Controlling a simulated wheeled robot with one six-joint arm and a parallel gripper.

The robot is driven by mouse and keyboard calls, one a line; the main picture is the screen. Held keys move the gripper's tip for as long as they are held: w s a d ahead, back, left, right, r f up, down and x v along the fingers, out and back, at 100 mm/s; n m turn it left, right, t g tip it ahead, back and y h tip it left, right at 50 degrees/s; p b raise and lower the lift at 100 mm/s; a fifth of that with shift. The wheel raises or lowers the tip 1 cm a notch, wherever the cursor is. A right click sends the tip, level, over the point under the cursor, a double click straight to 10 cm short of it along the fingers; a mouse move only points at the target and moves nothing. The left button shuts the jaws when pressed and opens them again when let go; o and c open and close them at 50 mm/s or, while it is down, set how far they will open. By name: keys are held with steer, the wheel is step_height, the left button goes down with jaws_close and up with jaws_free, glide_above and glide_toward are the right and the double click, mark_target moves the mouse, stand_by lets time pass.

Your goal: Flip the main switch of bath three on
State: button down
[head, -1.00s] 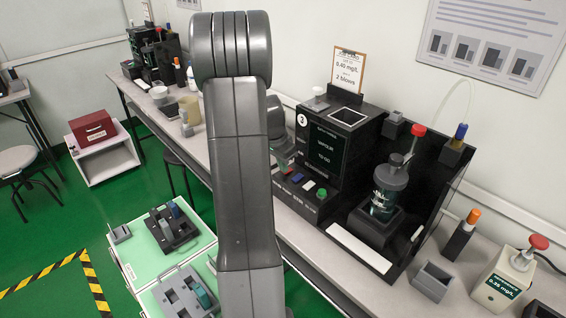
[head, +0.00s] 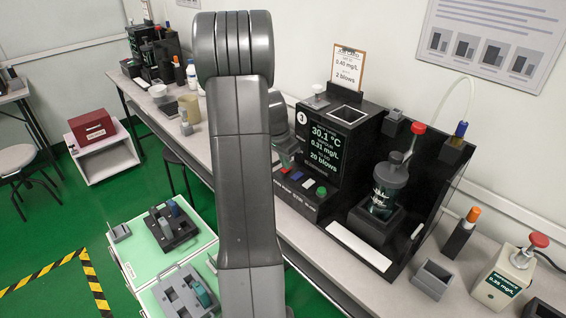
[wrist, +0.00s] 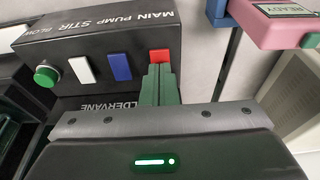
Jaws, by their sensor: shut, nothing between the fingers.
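The bath unit's black tower has a lit screen (head: 328,146) reading 30.1 °C, 0.31 mg/L and 20 blows. A round white number badge (head: 301,118) is beside it. The switch box (wrist: 105,50) carries a red switch (wrist: 160,56), a blue one (wrist: 120,67), a white one (wrist: 82,70) and a green round button (wrist: 46,76). The label MAIN lines up with the red switch. My gripper (wrist: 159,72) is shut and empty, its green fingertips right at the red switch's near edge; contact is unclear.
A glass vessel (head: 387,185) stands in the black frame right of the tower. A grey cup (head: 432,280) and a cream tester (head: 503,280) are further right.

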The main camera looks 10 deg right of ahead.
steer(key=shift+r, duration=0.1)
steer(key=v, duration=1.3)
steer(key=shift+r, duration=0.3)
steer(key=shift+s+f, duration=0.1)
